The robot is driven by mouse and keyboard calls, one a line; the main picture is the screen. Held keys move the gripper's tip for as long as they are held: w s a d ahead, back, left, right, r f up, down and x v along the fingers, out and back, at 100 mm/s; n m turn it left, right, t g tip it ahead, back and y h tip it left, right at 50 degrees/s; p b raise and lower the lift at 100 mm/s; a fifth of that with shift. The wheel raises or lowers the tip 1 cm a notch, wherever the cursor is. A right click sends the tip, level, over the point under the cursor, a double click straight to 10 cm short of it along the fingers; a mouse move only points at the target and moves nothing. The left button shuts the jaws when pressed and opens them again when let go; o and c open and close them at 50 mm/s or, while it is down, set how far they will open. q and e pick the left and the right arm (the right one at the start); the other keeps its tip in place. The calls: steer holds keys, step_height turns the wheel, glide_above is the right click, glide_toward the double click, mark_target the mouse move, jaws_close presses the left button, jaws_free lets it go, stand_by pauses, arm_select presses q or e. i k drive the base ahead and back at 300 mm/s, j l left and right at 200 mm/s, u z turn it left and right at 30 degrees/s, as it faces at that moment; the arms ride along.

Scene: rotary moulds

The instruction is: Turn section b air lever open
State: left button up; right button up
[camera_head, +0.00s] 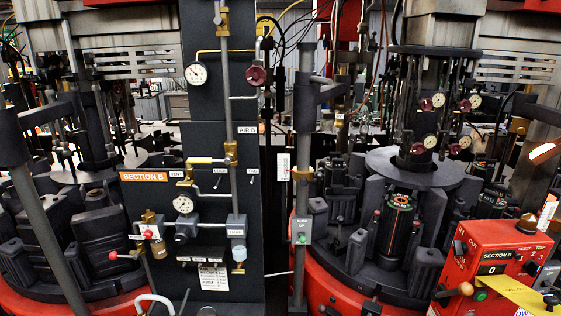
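The dark Section B panel (248,215) stands left of centre, with an orange "SECTION B" label (145,176) on it. A small "AIR B" label (247,130) sits beside a grey vertical pipe (227,90). A brass valve (231,153) is on this pipe, level with a yellow lever (203,160) that lies about horizontal and reaches left, across the pipe's line. I take it as the air lever; its exact joint to the valve is too small to tell. Neither gripper shows in the head view, and nothing is seen touching the lever.
Round gauges (196,74) and (183,204) and a dark red knob (257,76) are on the panel. A red-knobbed valve (148,234) sticks out lower left. Rotary moulds (399,225) stand right of it. A red control box (495,258) fills the lower right.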

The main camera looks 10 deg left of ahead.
mark_target(208, 161)
steer(key=z, duration=0.35)
steer(key=j+z, duration=0.2)
steer(key=j, duration=0.2)
steer(key=k+j+z, duration=0.25)
steer(key=j, duration=0.15)
steer(key=j+z, duration=0.2)
steer(key=j, duration=0.2)
steer(key=k+j+z, duration=0.2)
steer(key=j, duration=0.15)
steer(key=i, duration=0.05)
